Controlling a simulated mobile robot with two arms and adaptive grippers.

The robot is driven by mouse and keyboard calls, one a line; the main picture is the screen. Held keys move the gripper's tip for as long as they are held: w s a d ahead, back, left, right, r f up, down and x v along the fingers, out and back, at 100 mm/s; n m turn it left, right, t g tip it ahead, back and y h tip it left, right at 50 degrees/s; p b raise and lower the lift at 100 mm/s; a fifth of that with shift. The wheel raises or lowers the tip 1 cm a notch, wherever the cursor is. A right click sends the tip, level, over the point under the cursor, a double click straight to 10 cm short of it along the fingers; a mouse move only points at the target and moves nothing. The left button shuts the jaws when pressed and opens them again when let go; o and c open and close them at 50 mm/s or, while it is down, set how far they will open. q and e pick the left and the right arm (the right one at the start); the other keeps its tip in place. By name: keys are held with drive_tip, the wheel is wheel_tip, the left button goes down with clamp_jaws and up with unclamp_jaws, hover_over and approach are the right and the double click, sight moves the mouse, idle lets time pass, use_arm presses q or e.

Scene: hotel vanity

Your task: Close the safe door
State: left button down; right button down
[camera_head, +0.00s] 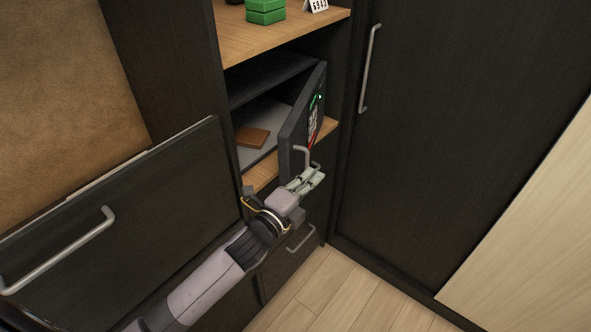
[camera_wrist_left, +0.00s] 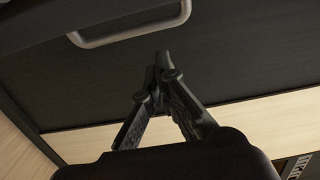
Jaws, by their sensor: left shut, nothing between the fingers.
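The safe door (camera_head: 298,133) stands open in the head view, swung outward from the safe, with a keypad and a pale handle (camera_head: 301,153) on its face. Inside the open safe (camera_head: 261,129) lies a brown wallet-like item (camera_head: 251,137). My left gripper (camera_head: 316,176) is shut and empty, just below and in front of the door's lower edge, near the handle. I cannot tell whether it touches the door. In the left wrist view its closed fingers (camera_wrist_left: 163,62) point at a dark panel with a grey handle (camera_wrist_left: 130,30). My right gripper is not in view.
A shelf (camera_head: 290,32) above the safe holds a green box (camera_head: 265,11) and a small white card (camera_head: 316,5). A tall dark wardrobe door (camera_head: 440,120) stands to the right. A dark panel with a long handle (camera_head: 60,252) is at the left. Wood floor (camera_head: 350,295) is clear below.

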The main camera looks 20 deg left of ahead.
sight(281, 168)
use_arm(q)
drive_tip(key=a+p, duration=0.1)
drive_tip(key=a, duration=0.3)
drive_tip(key=shift+w, duration=0.1)
drive_tip(key=shift+w+d, duration=0.1)
drive_tip(key=a, duration=0.5)
drive_tip(key=shift+d, duration=0.2)
